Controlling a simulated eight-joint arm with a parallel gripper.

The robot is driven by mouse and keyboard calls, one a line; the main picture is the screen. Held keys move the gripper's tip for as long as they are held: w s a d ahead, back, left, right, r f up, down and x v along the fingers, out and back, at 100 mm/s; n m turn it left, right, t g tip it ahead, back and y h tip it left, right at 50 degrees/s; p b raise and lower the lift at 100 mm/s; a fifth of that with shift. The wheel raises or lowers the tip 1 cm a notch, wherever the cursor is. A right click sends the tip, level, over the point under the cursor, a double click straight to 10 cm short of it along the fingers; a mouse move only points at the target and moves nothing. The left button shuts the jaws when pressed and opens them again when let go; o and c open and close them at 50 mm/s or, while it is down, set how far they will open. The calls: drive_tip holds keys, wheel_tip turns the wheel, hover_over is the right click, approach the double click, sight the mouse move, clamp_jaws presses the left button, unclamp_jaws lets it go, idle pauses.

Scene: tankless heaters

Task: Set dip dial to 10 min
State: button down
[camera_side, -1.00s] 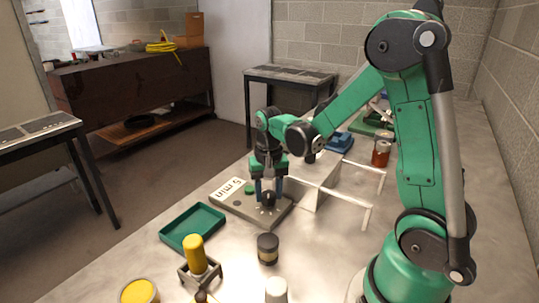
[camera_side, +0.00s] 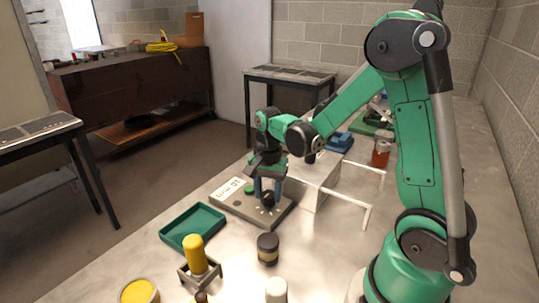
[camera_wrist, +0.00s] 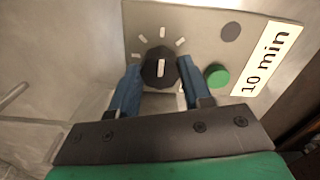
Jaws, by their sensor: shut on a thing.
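The dip dial (camera_wrist: 159,68) is a black knob with a white pointer line, on a grey panel box (camera_side: 226,200). Light tick marks fan around its far side in the wrist view, and the pointer lies close to the middle tick. A white label (camera_wrist: 267,59) beside it reads "10 min". My gripper (camera_side: 267,189) points down at the panel. Its two blue fingers stand on either side of the knob and are shut on it, also in the wrist view (camera_wrist: 158,76). A green button (camera_wrist: 216,76) and a dark round spot (camera_wrist: 231,32) lie between dial and label.
A green tray (camera_side: 193,227) lies in front of the panel. A dark jar (camera_side: 268,248), a yellow cylinder in a stand (camera_side: 194,254) and a white cylinder (camera_side: 276,289) stand nearer. A white frame (camera_side: 345,204) is close on the right.

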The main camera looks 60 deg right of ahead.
sight(268, 194)
idle(0.3)
drive_tip(key=shift+c, duration=1.9)
unclamp_jaws()
drive_tip(key=shift+r, duration=2.8)
